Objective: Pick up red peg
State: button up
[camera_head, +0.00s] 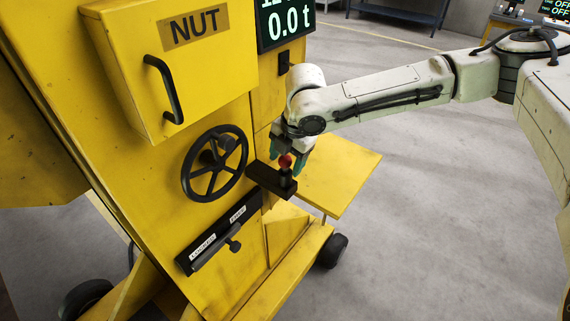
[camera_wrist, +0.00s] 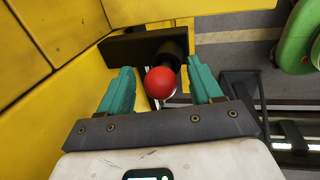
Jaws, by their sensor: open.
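The red peg shows as a round red knob (camera_head: 285,161) on a dark bracket (camera_head: 270,180) that juts from the side of the yellow machine. The red knob (camera_wrist: 160,82) also shows in the wrist view, with a dark cylinder behind it. My gripper (camera_head: 294,160) is at the knob, with its teal fingers on either side. In the wrist view my gripper (camera_wrist: 161,88) is open, and gaps show between the knob and both fingers. The lower part of the peg is hidden in the wrist view.
The yellow machine (camera_head: 150,215) fills the left, with a handwheel (camera_head: 214,163), a lever slot (camera_head: 220,240) and a NUT box (camera_head: 175,60). A yellow shelf (camera_head: 345,175) lies just beyond my gripper. A green round object (camera_wrist: 297,40) shows at the upper right.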

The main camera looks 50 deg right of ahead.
jog(key=shift+f, duration=0.2)
jog(key=shift+c, duration=0.5)
jog(key=c, duration=1)
